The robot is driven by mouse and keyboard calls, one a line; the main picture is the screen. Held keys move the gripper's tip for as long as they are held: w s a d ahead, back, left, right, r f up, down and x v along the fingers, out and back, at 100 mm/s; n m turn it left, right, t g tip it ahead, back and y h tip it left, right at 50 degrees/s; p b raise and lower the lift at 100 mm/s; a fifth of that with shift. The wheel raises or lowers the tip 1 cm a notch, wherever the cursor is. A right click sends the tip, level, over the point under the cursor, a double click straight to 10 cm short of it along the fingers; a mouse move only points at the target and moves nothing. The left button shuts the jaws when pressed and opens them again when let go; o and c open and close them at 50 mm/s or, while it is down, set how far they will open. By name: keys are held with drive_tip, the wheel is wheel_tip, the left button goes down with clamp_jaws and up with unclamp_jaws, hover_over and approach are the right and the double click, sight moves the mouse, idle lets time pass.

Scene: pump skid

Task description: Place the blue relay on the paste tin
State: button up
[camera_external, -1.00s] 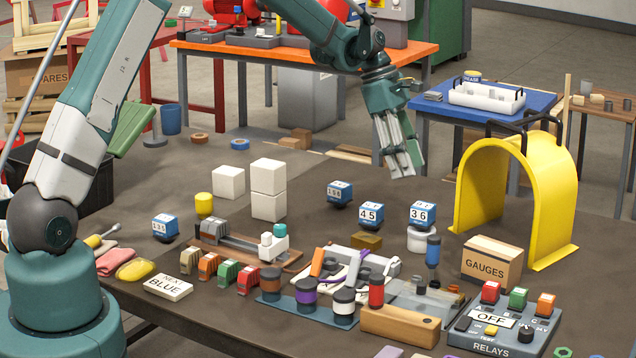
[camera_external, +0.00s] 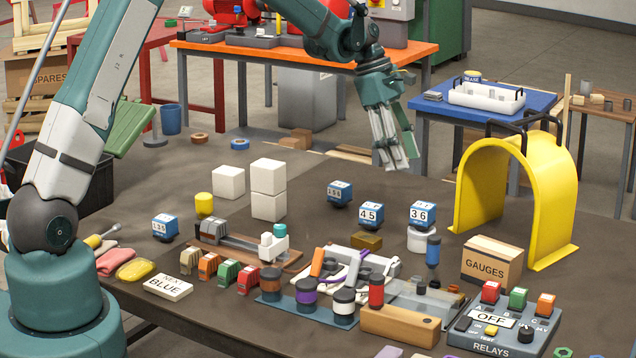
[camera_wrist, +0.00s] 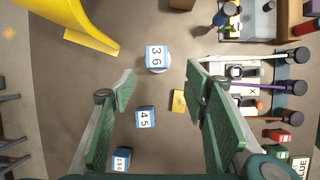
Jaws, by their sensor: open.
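No thing in view is labelled blue relay or paste tin. Several blue-and-white blocks with number faces stand on the bench: one reading 36 (camera_external: 422,214), one reading 45 (camera_external: 371,214), one behind to the left (camera_external: 339,192) and one far left (camera_external: 165,227). The 36 block rests on a round white tin-like base (camera_external: 420,240). My gripper (camera_external: 395,165) is open and empty, above the bench's far side. In the wrist view, the 36 block (camera_wrist: 157,56) and the 45 block (camera_wrist: 145,117) show between the spread fingers (camera_wrist: 160,85), below them.
A yellow arch (camera_external: 545,190) stands at right beside the GAUGES box (camera_external: 492,262). A RELAYS panel (camera_external: 500,333) with red, green and orange blocks is front right.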

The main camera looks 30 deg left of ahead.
drive_tip(key=s+a+r+m+t+y, duration=0.15)
drive_tip(key=s+a+r+m, duration=0.25)
drive_tip(key=s+a+r, duration=0.6)
drive_tip(key=s+a+r+m+t+y, duration=0.15)
drive_tip(key=s+a+r+m, duration=0.3)
drive_tip(key=s+r, duration=0.55)
drive_tip(key=s+a+f+m+t, duration=0.1)
drive_tip(key=s+a+m, duration=0.2)
drive_tip(key=s, duration=0.5)
drive_tip(key=s+a+f+m+t+y, duration=0.1)
drive_tip(key=s+a+f+m, duration=0.1)
drive_tip(key=s, duration=0.7)
drive_tip(key=s+a+f+m+t, duration=0.2)
drive_tip(key=s+a+m, duration=0.2)
drive_tip(key=s, duration=0.5)
drive_tip(key=shift+a, duration=1.2)
